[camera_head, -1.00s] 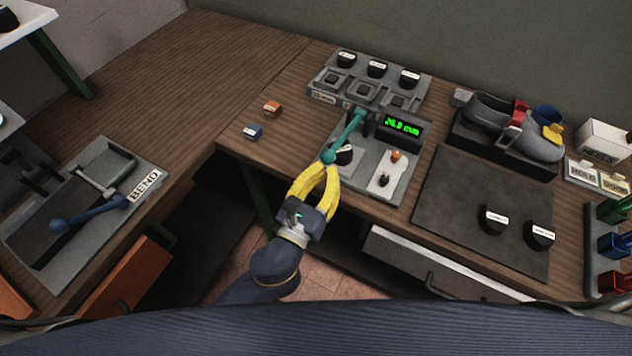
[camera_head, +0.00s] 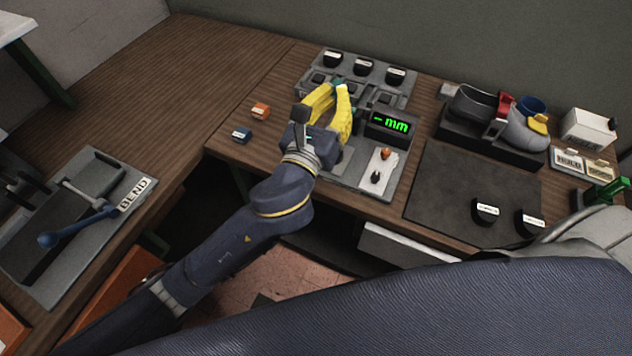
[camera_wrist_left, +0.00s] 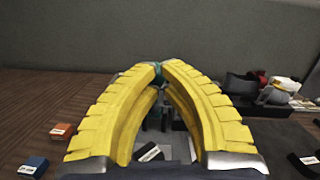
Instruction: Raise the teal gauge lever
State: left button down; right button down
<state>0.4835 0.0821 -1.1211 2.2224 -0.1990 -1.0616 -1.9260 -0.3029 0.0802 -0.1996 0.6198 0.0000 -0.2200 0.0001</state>
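The teal gauge lever (camera_head: 366,89) is swung up at the back of the grey gauge, and my gripper hides most of it. My left gripper (camera_head: 340,87) has its yellow fingers around the lever's end. In the left wrist view the fingertips (camera_wrist_left: 158,68) close together with teal (camera_wrist_left: 158,75) between them. The gauge's display (camera_head: 389,126) reads "- mm" in green. A dark piece with a white label (camera_wrist_left: 150,153) shows below the fingers in the wrist view. My right gripper is out of view.
A grey tray (camera_head: 410,98) with black labelled pieces stands behind the gauge. Orange (camera_head: 260,111) and blue (camera_head: 241,135) blocks lie to the left. A dark mat (camera_head: 445,190) and a shoe stand (camera_head: 490,146) are to the right.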

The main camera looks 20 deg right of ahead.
pick_arm(q)
jog(key=shift+w+d+r, duration=0.75)
jog(key=shift+w+r, duration=0.05)
jog(key=shift+w, duration=0.05)
jog(key=shift+r, duration=0.15)
